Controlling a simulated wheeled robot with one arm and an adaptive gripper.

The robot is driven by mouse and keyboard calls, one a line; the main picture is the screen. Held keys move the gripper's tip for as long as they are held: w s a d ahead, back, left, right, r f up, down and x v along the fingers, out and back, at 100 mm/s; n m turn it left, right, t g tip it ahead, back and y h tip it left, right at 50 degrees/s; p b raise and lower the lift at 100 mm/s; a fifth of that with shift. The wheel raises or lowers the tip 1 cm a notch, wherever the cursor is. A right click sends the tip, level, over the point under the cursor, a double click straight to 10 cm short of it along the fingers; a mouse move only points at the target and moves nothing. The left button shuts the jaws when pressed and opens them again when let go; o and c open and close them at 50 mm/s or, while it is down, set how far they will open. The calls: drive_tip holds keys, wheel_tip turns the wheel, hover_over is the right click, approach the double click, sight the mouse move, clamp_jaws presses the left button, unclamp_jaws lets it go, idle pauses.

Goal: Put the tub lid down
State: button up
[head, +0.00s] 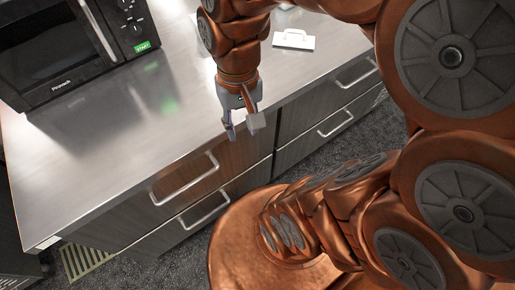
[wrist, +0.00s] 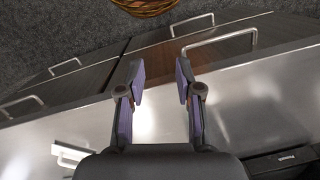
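A flat white piece with a small raised part, which looks like the tub lid (head: 294,40), lies on the steel counter (head: 175,95) behind and to the right of my gripper in the head view. It also shows at the lower left of the wrist view (wrist: 72,153), partly cut off by my gripper's body. My gripper (head: 243,124) points down near the counter's front edge, apart from the lid. In the wrist view its two fingers (wrist: 160,82) are spread with nothing between them.
A black microwave (head: 65,45) stands at the counter's left back. Drawers with metal handles (head: 185,178) line the counter front below my gripper. The counter between microwave and gripper is bare. A floor grate (head: 85,262) lies at lower left.

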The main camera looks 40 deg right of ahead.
drive_tip(key=s+f+n, duration=0.2)
drive_tip(key=s+n, duration=0.1)
drive_tip(key=s, duration=0.3)
drive_tip(key=shift+a+g+h, duration=0.3)
drive_tip(key=shift+h, duration=0.1)
drive_tip(key=shift+r, duration=0.2)
drive_tip(key=shift+o, duration=0.5)
